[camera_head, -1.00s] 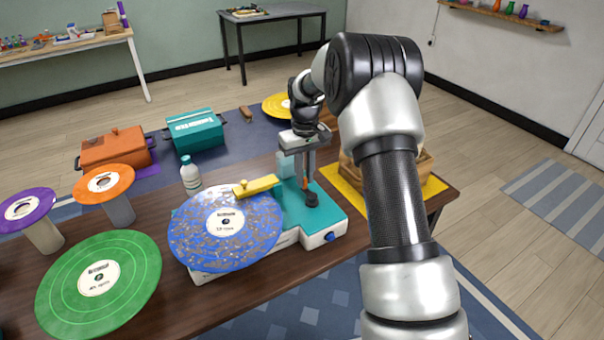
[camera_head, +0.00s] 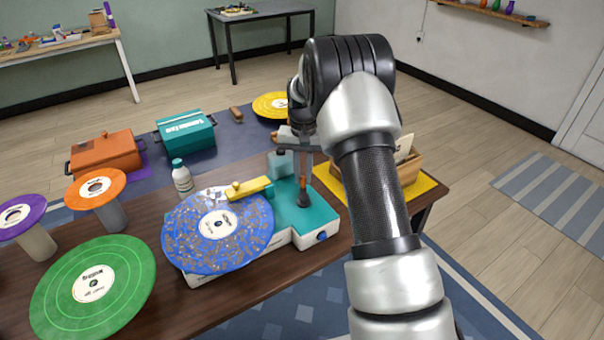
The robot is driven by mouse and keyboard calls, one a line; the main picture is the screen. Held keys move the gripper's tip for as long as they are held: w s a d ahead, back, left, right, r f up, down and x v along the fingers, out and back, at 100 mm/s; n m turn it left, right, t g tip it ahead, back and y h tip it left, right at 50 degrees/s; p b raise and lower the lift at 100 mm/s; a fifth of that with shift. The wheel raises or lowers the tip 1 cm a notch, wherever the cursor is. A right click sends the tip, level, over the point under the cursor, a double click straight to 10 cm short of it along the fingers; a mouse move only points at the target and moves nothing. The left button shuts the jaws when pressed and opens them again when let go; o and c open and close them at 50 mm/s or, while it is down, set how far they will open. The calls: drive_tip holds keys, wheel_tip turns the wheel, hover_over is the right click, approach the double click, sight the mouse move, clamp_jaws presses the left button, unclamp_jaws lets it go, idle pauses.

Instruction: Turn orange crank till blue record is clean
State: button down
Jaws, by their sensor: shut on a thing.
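The blue record (camera_head: 190,240) lies on the white and teal cleaning machine (camera_head: 318,217) on the wooden table. Its surface is speckled with many brownish dirt patches. A yellow bar (camera_head: 249,188) reaches over its top edge. The orange crank (camera_head: 303,183) stands upright from a dark knob on the machine's right part. My gripper (camera_head: 302,160) points down over the crank and is shut on it. My arm hides part of the gripper and the machine's back right.
A white bottle (camera_head: 183,182) stands behind the record. A green record (camera_head: 130,285), an orange record (camera_head: 78,190) and a purple record (camera_head: 12,224) are at the left. A wooden crate (camera_head: 408,170) on a yellow mat is at the right, partly behind my arm.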

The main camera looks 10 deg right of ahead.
sight(304, 177)
drive_tip(key=shift+d, duration=0.1)
drive_tip(key=c, duration=1.7)
unclamp_jaws()
wheel_tip(304, 177, up, 18)
drive_tip(key=shift+f+p, duration=0.25)
drive_tip(key=shift+p, duration=0.65)
